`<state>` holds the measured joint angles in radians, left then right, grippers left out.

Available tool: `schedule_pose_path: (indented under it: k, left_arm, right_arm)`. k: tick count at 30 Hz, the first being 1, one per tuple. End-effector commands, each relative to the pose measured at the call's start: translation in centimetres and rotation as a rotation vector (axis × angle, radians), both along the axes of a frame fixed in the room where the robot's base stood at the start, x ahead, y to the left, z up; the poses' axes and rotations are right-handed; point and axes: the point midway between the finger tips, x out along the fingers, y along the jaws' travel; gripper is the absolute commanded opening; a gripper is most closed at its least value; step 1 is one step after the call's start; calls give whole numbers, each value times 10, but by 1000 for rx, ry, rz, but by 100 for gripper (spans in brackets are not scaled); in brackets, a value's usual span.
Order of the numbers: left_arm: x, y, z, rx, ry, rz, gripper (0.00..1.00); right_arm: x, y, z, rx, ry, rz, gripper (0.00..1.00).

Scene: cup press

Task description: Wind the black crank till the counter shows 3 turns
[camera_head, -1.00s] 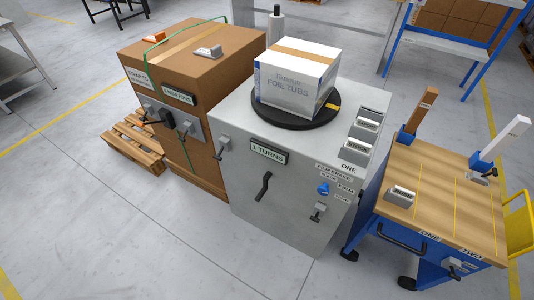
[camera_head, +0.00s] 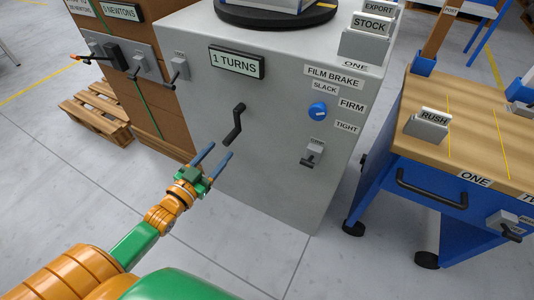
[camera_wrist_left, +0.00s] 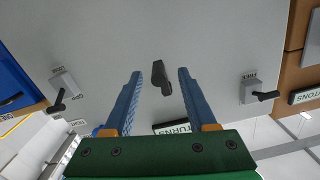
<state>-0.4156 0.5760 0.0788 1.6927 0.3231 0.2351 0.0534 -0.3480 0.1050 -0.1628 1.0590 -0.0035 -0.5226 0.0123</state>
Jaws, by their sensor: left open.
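The black crank (camera_head: 235,124) is on the front of the grey machine, below the counter (camera_head: 237,61), which reads 1 TURNS. My left gripper (camera_head: 213,158) is open and empty, just below and left of the crank, with its fingers pointing toward the machine. In the left wrist view the crank (camera_wrist_left: 161,77) appears between and beyond the two blue fingers (camera_wrist_left: 157,84); no contact shows. Part of the counter (camera_wrist_left: 172,128) shows upside down there behind the gripper's green body. My right gripper is not in view.
A blue film brake knob (camera_head: 318,110) and a small lever (camera_head: 310,156) sit right of the crank. A blue cart (camera_head: 405,215) stands at right.

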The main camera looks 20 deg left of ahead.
Motion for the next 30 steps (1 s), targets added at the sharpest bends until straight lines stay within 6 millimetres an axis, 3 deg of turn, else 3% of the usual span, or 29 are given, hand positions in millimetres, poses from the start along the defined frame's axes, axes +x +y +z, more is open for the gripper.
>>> schedule_pose_path:
  k: [1, 5, 16, 26, 30]
  left_arm:
    - [1, -2, -1, 0, -22, -9, 57]
    - [8, -4, 9, -1, -50, -20, 57]
    - [66, -9, 9, -2, -47, -19, 57]
    - [73, -9, 10, -1, -43, -19, 57]
    - [73, -9, 10, -1, -43, -19, 25]
  right_arm:
    - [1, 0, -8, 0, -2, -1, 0]
    - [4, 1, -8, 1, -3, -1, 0]
    - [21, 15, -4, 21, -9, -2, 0]
    - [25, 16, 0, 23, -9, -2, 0]
    - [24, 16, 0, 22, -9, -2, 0]
